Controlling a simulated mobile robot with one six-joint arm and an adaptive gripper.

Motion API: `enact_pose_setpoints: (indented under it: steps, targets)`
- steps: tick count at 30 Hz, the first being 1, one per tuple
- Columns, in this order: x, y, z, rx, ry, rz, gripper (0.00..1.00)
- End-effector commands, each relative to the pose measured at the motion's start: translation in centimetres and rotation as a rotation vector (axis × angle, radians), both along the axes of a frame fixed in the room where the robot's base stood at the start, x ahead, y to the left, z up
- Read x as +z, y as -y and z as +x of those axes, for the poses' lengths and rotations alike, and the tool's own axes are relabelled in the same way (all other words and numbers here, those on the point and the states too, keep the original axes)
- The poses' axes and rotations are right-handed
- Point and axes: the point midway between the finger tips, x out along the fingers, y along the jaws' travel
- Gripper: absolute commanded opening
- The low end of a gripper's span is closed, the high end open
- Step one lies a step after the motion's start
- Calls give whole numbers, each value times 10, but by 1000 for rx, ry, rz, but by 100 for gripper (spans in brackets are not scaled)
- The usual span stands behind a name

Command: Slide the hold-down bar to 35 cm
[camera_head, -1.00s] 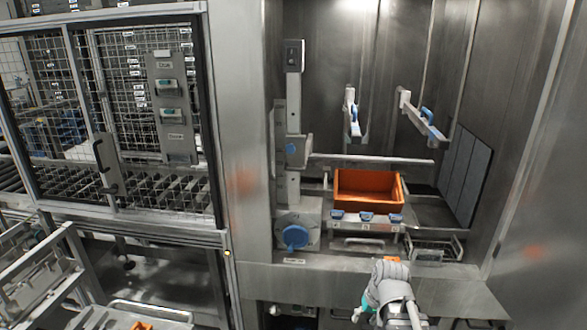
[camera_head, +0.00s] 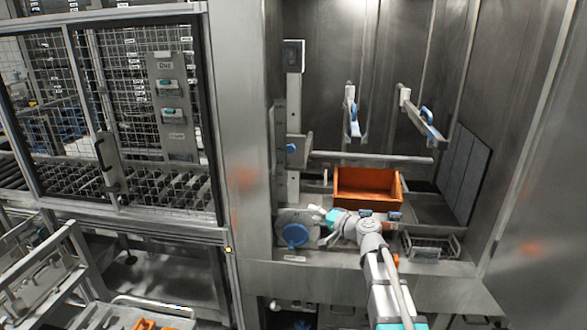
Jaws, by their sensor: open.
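The hold-down bar (camera_head: 370,159) is a grey horizontal bar that reaches right from a carriage on a vertical post (camera_head: 293,110). It lies above and behind an orange crate (camera_head: 367,184). A small blue knob (camera_head: 291,148) sits on the carriage. My gripper (camera_head: 319,226) is open, with its fingers pointing left, in front of the crate's left side. It is below the bar and apart from it, just right of a large blue round knob (camera_head: 295,235) at the foot of the post. I cannot read any scale on the post.
Two slanted arms with blue handles, left (camera_head: 352,112) and right (camera_head: 422,120), hang above the crate. A wire basket (camera_head: 432,247) is at the right. A mesh guard door (camera_head: 145,120) stands at the left. A steel ledge (camera_head: 330,280) runs along the front.

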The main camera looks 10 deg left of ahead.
Motion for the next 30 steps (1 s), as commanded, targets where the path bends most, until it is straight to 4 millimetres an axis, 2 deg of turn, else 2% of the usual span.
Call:
enact_pose_setpoints:
  steps: [1, 3, 10, 30]
  targets:
    - [12, -1, 13, -24, 8, 53, 54]
    - [25, 0, 26, -60, 14, 125, 54]
    - [50, 5, 53, -145, 16, 286, 54]
    - [56, 4, 62, -165, 14, 324, 54]
